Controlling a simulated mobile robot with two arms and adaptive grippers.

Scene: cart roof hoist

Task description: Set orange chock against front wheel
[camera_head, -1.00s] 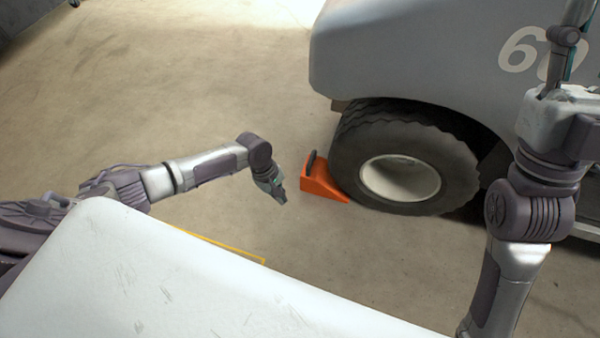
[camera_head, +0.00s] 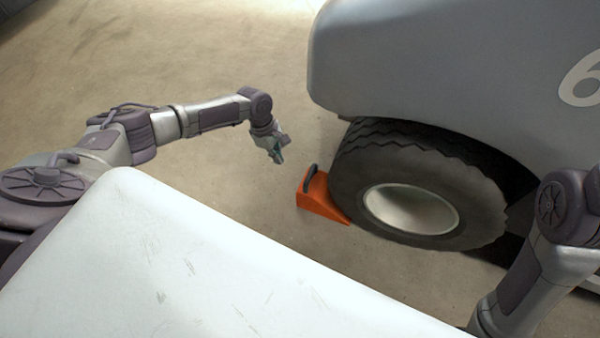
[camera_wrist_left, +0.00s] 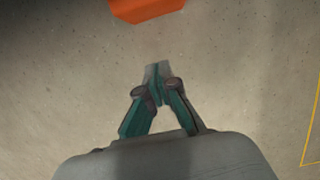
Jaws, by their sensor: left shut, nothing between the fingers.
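The orange chock (camera_head: 322,201) with a dark handle on top sits on the floor at the left side of the cart's front wheel (camera_head: 418,190). Its low end is at the tyre, and it looks to be touching it or very close. My left gripper (camera_head: 278,158) is shut and empty, above the floor to the left of the chock and apart from it. In the left wrist view my left gripper (camera_wrist_left: 158,70) has its fingertips together, and part of the orange chock (camera_wrist_left: 146,8) shows at the top edge. My right gripper is out of view; only my right arm shows.
The grey cart body (camera_head: 430,60) overhangs the wheel at the upper right. A yellow floor line (camera_wrist_left: 312,125) shows at the right of the left wrist view. The concrete floor (camera_head: 180,60) left of the cart is clear.

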